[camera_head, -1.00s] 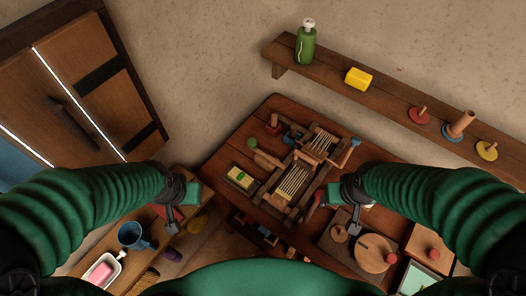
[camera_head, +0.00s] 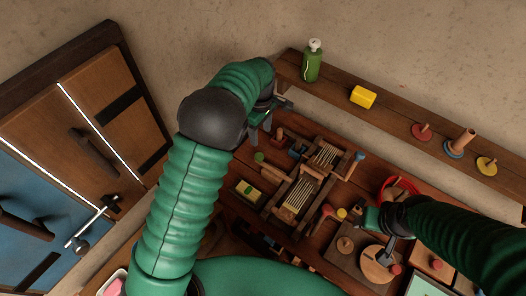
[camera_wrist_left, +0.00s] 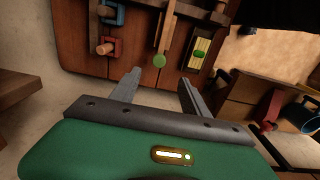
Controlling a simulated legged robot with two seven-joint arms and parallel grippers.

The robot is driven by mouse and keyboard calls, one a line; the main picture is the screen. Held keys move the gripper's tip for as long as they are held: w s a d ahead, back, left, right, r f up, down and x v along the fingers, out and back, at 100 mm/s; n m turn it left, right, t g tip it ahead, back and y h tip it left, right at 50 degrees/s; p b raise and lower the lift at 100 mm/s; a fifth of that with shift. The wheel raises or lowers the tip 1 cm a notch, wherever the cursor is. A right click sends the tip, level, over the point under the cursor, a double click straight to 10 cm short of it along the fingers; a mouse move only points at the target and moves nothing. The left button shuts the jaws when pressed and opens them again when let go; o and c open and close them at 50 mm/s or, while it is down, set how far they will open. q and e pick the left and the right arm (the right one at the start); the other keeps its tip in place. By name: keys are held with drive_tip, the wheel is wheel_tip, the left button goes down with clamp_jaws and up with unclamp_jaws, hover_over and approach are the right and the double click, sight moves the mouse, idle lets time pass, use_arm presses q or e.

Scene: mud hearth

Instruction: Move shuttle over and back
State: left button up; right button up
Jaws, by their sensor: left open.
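A small wooden loom (camera_head: 297,194) with pale strung threads stands on the table. A green-ended wooden rod (camera_head: 258,157) sticks out from the loom's left side. I cannot tell for sure which piece is the shuttle. My left gripper (camera_head: 262,126) is above the table's back left edge, open and empty; its spread fingers (camera_wrist_left: 157,92) point toward the green rod end. My right gripper (camera_head: 384,232) hangs right of the loom, its fingers unclear.
Red and blue peg blocks (camera_head: 277,135) sit behind the loom. A wall shelf (camera_head: 395,122) holds a green bottle, a yellow block and peg discs. A board with round wooden pieces (camera_head: 375,263) lies at front right. A cupboard (camera_head: 85,125) stands left.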

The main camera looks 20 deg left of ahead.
use_arm(q)
drive_tip(key=p, duration=0.1)
hover_over(259, 155)
drive_tip(key=f, duration=0.7)
drive_tip(key=shift+d+f, duration=0.2)
drive_tip(key=shift+d, duration=0.2)
drive_tip(key=f, duration=0.2)
drive_tip(key=a+f, duration=0.1)
drive_tip(key=f, duration=0.1)
drive_tip(key=f+p, duration=0.1)
drive_tip(key=f, duration=0.1)
drive_tip(key=shift+a, duration=0.25)
drive_tip(key=shift+s+d+f, duration=0.1)
drive_tip(key=shift+f, duration=0.05)
drive_tip(key=shift+d, duration=0.55)
drive_tip(key=shift+c, duration=0.4)
drive_tip(key=c, duration=0.5)
drive_tip(key=shift+a, duration=0.35)
clamp_jaws()
use_arm(e)
drive_tip(key=shift+w+r, duration=0.2)
drive_tip(key=shift+r, duration=0.95)
use_arm(q)
drive_tip(key=shift+d, duration=0.1)
use_arm(e)
drive_tip(key=shift+d, duration=0.1)
